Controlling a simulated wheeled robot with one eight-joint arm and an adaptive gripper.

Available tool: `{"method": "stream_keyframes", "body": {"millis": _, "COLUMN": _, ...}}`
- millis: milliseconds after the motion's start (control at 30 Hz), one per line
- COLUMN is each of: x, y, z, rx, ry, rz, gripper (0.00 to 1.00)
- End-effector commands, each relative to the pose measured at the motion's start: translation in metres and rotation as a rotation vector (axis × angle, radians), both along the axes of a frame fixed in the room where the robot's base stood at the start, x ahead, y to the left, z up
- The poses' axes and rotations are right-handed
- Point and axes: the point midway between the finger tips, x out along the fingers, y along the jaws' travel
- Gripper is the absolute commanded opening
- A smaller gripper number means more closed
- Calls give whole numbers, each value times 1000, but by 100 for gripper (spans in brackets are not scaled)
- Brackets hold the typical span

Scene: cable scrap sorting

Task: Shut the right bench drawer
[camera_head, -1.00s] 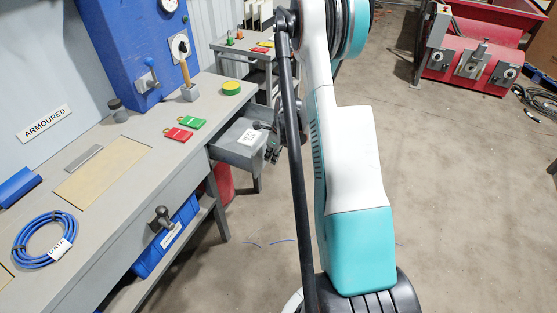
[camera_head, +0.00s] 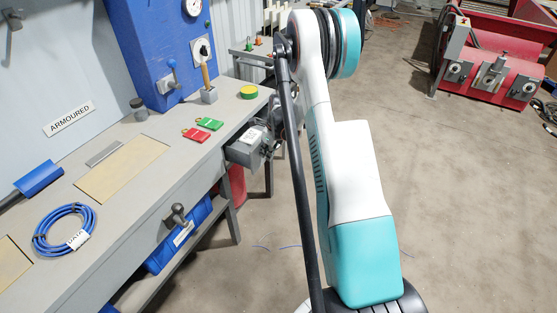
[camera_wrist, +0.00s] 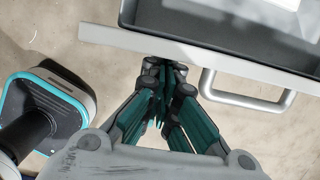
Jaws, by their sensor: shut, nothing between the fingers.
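The right bench drawer (camera_head: 240,155) is a grey box that stands partly out of the bench's right end. A white label shows inside it. In the wrist view its front panel (camera_wrist: 200,53) crosses the top, with a metal bar handle (camera_wrist: 245,97) on its outer face. My gripper (camera_wrist: 162,66) is shut and empty. Its fingertips are at the outer face of the front panel, left of the handle, and seem to touch it. In the head view the gripper is small and partly hidden by my arm.
The grey bench (camera_head: 130,230) holds a blue cable coil (camera_head: 65,230), red and green tags (camera_head: 203,129) and a yellow-green roll (camera_head: 249,91). A blue bin (camera_head: 178,238) sits on its lower shelf. Open floor lies to the right, with a red machine (camera_head: 490,65) far back.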

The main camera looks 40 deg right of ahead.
Motion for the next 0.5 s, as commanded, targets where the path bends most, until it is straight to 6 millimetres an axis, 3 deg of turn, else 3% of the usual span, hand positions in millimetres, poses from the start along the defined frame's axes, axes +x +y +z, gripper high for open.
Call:
{"method": "stream_keyframes", "body": {"millis": 200, "x": 47, "y": 20, "z": 0, "rx": -1, "ry": -1, "rz": 4, "gripper": 0}}
{"method": "stream_keyframes", "body": {"millis": 500, "x": 86, "y": 36, "z": 0, "rx": 1, "ry": -1, "rz": 1, "gripper": 0}}
